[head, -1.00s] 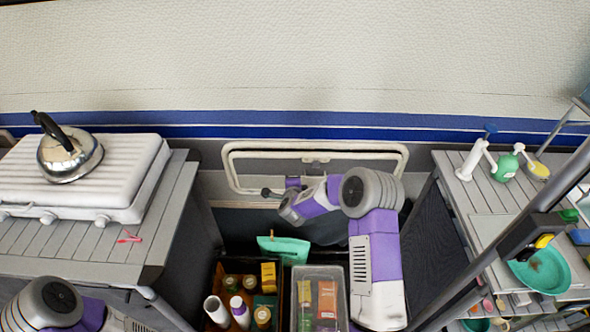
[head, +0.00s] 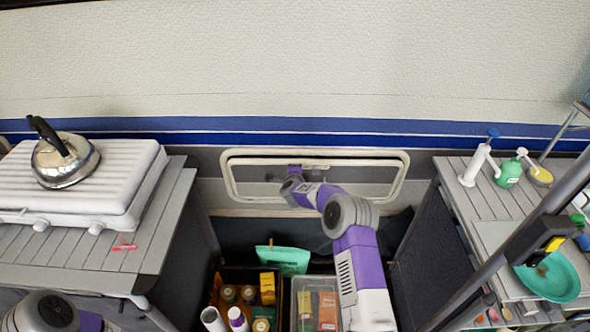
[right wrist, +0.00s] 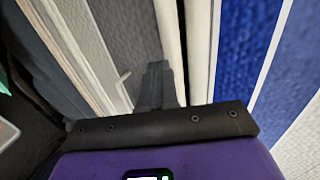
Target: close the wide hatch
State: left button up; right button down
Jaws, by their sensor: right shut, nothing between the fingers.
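The wide hatch (head: 400,180) is a white-rimmed, rounded rectangle low in the wall, behind the gap between the two counters. Its pale rim also shows in the right wrist view (right wrist: 200,50), where a dark gap runs between two upright white strips. I cannot tell how far the hatch stands open. My right arm reaches up to it, and my right gripper (head: 272,178) is in front of its left half. In the right wrist view the dark fingers (right wrist: 157,75) are together and empty, close beside the white rim; contact is unclear. My left gripper is out of view.
A stove with a kettle (head: 65,160) stands on the left counter (head: 150,215). The right counter (head: 465,190) holds spray bottles (head: 508,172) and a green bowl (head: 550,278). Below the hatch are bins of jars and cartons (head: 318,283) and a green packet (head: 285,260).

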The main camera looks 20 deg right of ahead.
aim_at(295, 161)
jog(key=shift+w+d+r, duration=0.1)
jog(key=shift+w+d, duration=0.1)
jog(key=shift+w, duration=0.25)
jog(key=shift+w+d+r, duration=0.1)
jog(key=shift+w+d, duration=0.1)
jog(key=shift+w, duration=0.2)
jog(key=shift+f, duration=0.1)
jog(key=shift+w+d, duration=0.25)
jog(key=shift+w, duration=0.25)
jog(key=shift+w+d, duration=0.2)
jog(key=shift+w, duration=0.3)
jog(key=shift+s+r, duration=0.1)
jog(key=shift+r, duration=0.15)
